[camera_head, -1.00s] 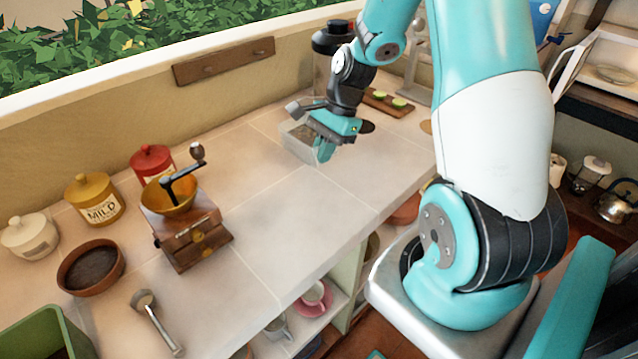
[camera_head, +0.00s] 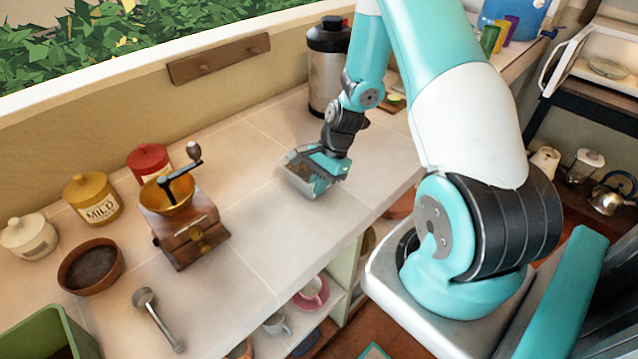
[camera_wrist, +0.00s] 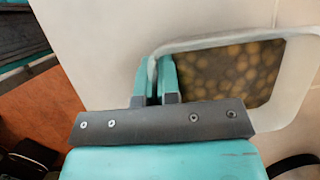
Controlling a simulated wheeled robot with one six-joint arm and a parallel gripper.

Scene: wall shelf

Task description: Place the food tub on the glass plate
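The food tub (camera_head: 300,174) is a pale, clear-walled box with brown, lumpy contents. In the head view it is over the middle of the tiled counter and looks tilted. I cannot tell whether it clears the counter. My gripper (camera_head: 325,178) is at its right side. In the wrist view, the two teal fingers (camera_wrist: 156,72) straddle the near-left wall of the tub (camera_wrist: 292,85), pinching its rim. A glass plate (camera_head: 608,68) shows inside the open white oven at the upper right.
A coffee grinder (camera_head: 187,225) stands left of the tub. A tall dark-lidded canister (camera_head: 328,70) stands behind my gripper. The oven (camera_head: 575,82) sits on a dark shelf, its door open on the left. A kettle (camera_head: 608,197) stands below. The counter's front middle is clear.

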